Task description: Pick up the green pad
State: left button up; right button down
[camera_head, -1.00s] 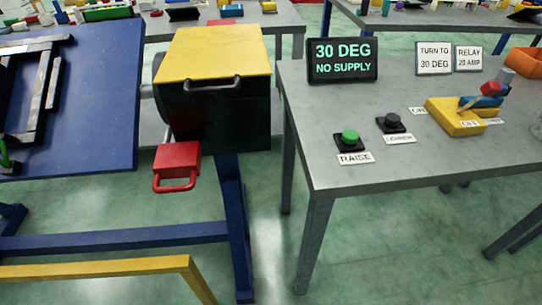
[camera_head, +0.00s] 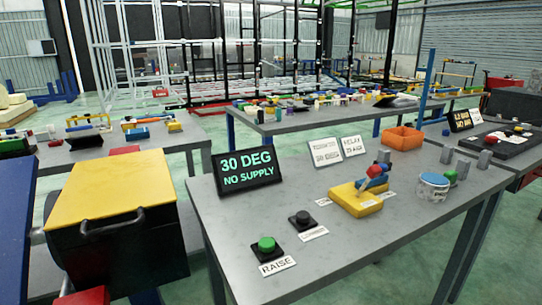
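I cannot clearly make out a separate green pad. A round green button (camera_head: 266,244) on a black base sits near the front left of the grey table (camera_head: 335,243), by a label reading RAISE. A small green piece (camera_head: 450,177) stands at the table's right, just behind a clear round jar with a blue top (camera_head: 433,186); its exact shape is too small to tell. Neither of my grippers shows in the head view.
A black display (camera_head: 248,172) reads 30 DEG NO SUPPLY. A black button (camera_head: 303,218), a yellow base with a blue and red lever (camera_head: 356,199) and an orange bin (camera_head: 403,138) share the table. A yellow-topped black box (camera_head: 107,196) stands left.

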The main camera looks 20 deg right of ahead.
aim_at(452, 175)
jog(key=z, duration=1.95)
jog(key=u, duration=2.9)
jog(key=z, duration=2.8)
